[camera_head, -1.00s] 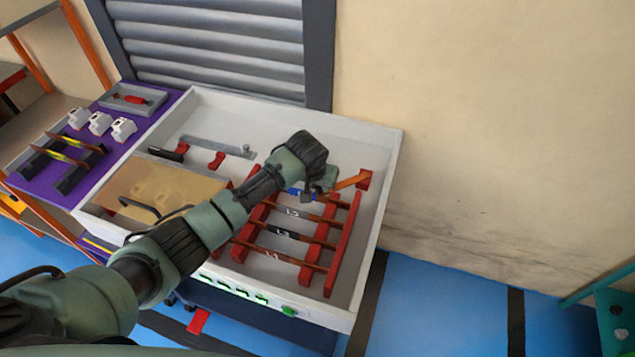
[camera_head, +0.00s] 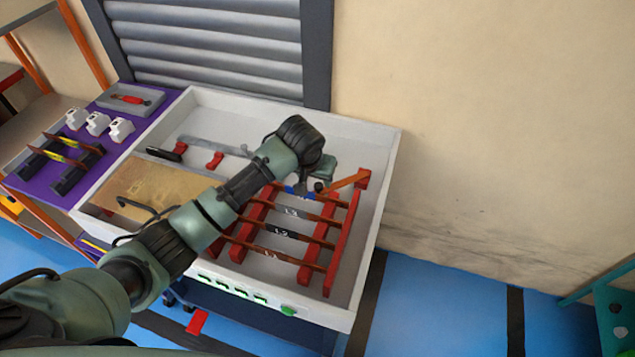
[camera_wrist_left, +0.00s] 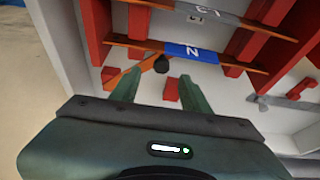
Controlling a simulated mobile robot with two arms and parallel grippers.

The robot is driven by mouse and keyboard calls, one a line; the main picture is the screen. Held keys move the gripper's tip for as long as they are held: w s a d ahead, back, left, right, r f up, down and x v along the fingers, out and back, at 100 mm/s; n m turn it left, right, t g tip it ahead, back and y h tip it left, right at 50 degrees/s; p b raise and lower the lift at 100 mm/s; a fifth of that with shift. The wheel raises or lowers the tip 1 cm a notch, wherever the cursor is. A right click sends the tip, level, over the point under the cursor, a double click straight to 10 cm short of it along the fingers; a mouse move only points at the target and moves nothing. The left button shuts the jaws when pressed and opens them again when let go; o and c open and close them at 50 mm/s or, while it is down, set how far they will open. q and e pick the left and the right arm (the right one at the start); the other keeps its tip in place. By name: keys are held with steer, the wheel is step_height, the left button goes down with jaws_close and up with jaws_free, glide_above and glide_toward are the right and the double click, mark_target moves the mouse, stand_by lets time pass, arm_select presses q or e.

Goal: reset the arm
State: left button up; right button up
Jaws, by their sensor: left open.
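My left gripper (camera_head: 318,183) hangs over the back right part of the white tray, near the blue-labelled N busbar. In the left wrist view its two green fingers (camera_wrist_left: 157,84) are apart with nothing between them. The N busbar (camera_wrist_left: 192,53) lies just past the fingertips, apart from them as far as I can tell. A short orange bar (camera_head: 343,184) slants beside the gripper to a red block (camera_head: 363,178). It also shows in the wrist view with a dark round knob (camera_wrist_left: 161,64) near it. My right gripper is not in view.
The white tray (camera_head: 388,190) holds red supports (camera_head: 342,245) with several labelled busbars across them. A tan board (camera_head: 150,190) lies at its left. A purple side table (camera_head: 35,188) carries white parts and a black rack. A wall stands behind.

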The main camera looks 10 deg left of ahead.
arm_select(q)
steer(key=shift+v, duration=1.05)
